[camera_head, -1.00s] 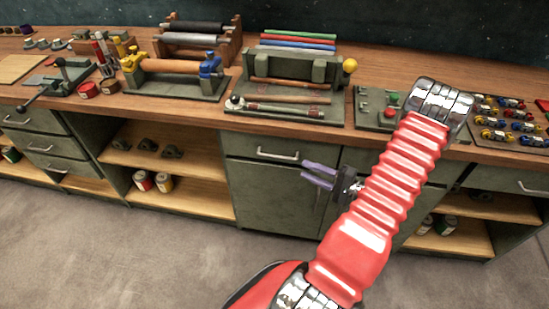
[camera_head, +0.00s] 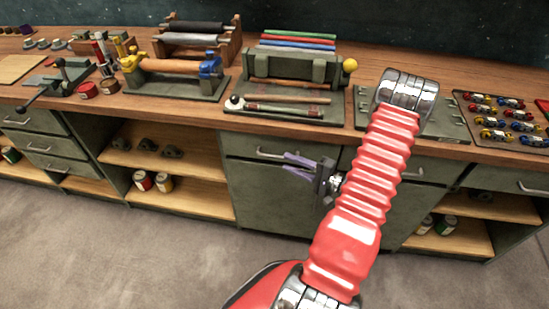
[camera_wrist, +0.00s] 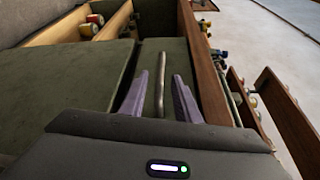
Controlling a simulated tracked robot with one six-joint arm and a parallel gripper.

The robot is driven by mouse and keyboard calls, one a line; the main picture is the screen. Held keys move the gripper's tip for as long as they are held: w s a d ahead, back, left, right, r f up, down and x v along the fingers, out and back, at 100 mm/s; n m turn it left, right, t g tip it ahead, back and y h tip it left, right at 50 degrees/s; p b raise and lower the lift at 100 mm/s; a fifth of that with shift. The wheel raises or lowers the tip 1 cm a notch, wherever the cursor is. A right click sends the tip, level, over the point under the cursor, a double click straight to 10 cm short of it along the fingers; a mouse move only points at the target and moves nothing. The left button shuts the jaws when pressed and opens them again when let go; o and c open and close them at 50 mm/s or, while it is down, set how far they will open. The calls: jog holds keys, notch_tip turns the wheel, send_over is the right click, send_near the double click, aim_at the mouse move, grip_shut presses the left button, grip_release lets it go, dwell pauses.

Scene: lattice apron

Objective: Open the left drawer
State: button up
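The drawer (camera_head: 243,148) under the middle of the bench is a green front with a metal bar handle (camera_head: 268,153). It appears shut. My gripper (camera_head: 286,162) has two purple fingers and is at the right end of this handle in the head view. In the wrist view the handle (camera_wrist: 161,70) lies between the two spread fingers, with gaps on both sides. My gripper (camera_wrist: 159,75) is open and holds nothing. Whether the fingertips reach past the bar is hard to tell.
A cabinet door (camera_head: 265,195) lies below the drawer. The wooden bench top (camera_head: 215,113) overhangs above and carries tools and racks. Open shelves (camera_head: 195,195) are to the left, with a stack of drawers (camera_head: 45,145) beyond. The floor (camera_head: 130,255) in front is clear.

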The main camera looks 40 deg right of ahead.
aim_at(275, 157)
jog(key=shift+x, duration=3.5)
jog(key=c, duration=0.7)
grip_shut()
jog(key=shift+s+a, duration=0.1)
jog(key=shift+a, duration=0.1)
jog(key=shift+f, duration=0.1)
